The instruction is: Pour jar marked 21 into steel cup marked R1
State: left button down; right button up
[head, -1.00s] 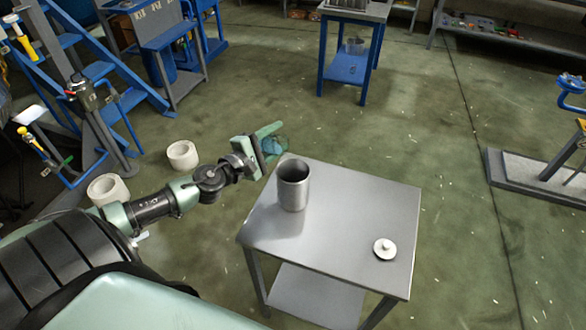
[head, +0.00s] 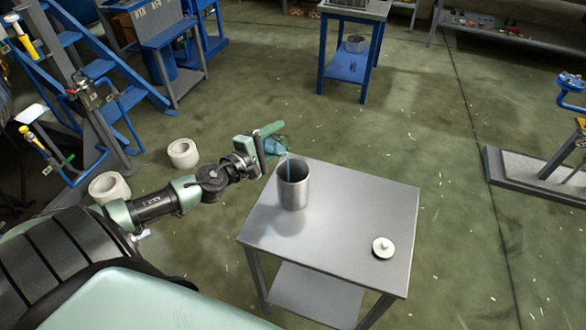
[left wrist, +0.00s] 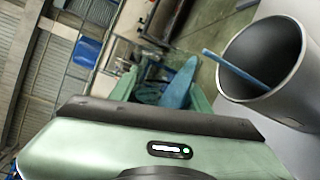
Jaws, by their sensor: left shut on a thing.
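A steel cup (head: 294,188) stands upright near the back left edge of a steel table; no marking on it can be read. My left gripper (head: 270,145) is shut on a clear glass jar (head: 279,145) with blue liquid, tilted just above and behind the cup's rim. A thin blue stream (head: 289,167) runs from the jar down into the cup. In the left wrist view the stream (left wrist: 235,70) enters the cup's mouth (left wrist: 262,55), and the jar (left wrist: 165,85) is partly hidden by my gripper. My right gripper is not in view.
The steel table (head: 345,220) has a white lid with a knob (head: 383,247) at its front right; the rest of its top is clear. A blue bench (head: 350,60) stands behind.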

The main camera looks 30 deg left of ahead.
pick_arm(q)
jog(key=shift+d+r+m+p, duration=0.4)
jog(key=shift+d+m+p, duration=0.25)
jog(key=shift+p, duration=0.8)
jog(key=shift+f+m+y+p, duration=0.3)
jog(key=shift+f+m+p, duration=0.1)
jog(key=shift+m+p, duration=0.3)
dwell(1.3)
jog(key=shift+d+r+m+p, duration=0.1)
jog(key=shift+d+m+p, duration=0.05)
jog(key=shift+m+p, duration=0.15)
dwell(0.3)
